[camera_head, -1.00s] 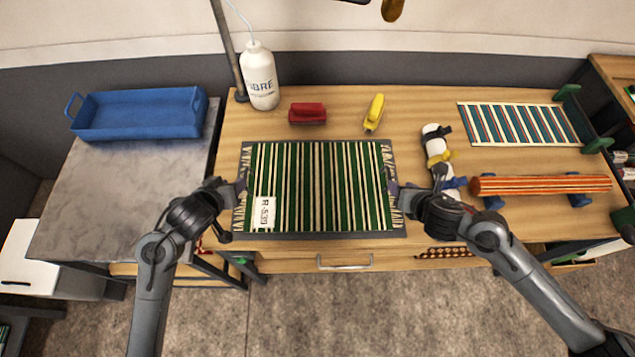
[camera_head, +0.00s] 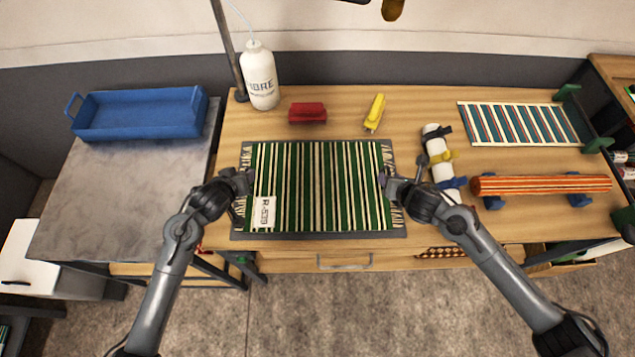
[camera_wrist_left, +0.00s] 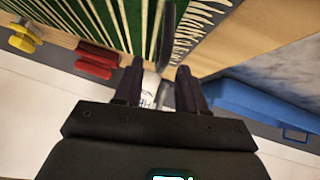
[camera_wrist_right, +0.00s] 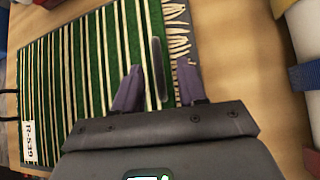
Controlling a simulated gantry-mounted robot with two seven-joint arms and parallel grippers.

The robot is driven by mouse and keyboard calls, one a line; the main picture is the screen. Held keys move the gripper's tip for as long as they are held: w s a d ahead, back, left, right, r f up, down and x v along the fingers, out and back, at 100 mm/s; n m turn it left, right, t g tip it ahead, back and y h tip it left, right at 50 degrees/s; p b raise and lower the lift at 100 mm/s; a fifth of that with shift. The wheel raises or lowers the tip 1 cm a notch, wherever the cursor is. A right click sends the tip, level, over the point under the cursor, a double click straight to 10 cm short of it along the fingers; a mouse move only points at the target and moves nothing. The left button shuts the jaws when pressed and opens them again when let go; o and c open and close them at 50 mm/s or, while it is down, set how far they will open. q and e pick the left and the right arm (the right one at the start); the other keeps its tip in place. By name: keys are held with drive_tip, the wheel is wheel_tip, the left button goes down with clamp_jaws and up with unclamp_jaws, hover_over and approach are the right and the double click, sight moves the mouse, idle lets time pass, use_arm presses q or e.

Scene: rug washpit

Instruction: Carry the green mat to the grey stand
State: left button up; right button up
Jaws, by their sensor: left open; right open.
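The green mat (camera_head: 318,185), striped cream and fringed at both short ends, lies flat on a dark grey pad (camera_head: 320,235) on the wooden bench. A white label (camera_head: 263,212) is at its near left corner. The grey stand (camera_head: 120,190), a low grey-topped table, is left of the bench. My left gripper (camera_head: 246,182) is open at the mat's left edge, and my right gripper (camera_head: 385,181) is open at its right edge. The mat's fringe shows by the open fingers in the left wrist view (camera_wrist_left: 160,82) and right wrist view (camera_wrist_right: 158,82). Finger-to-mat contact cannot be told.
A blue tray (camera_head: 140,132) sits at the back of the grey stand; its front is clear. Behind the mat are a white bottle (camera_head: 261,80), red brush (camera_head: 307,113) and yellow tool (camera_head: 375,112). A white roll (camera_head: 436,150) and striped roll (camera_head: 540,185) lie right.

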use_arm(q)
drive_tip(key=shift+x, duration=1.5)
use_arm(e)
drive_tip(key=shift+x, duration=1.5)
use_arm(q)
clamp_jaws()
use_arm(e)
clamp_jaws()
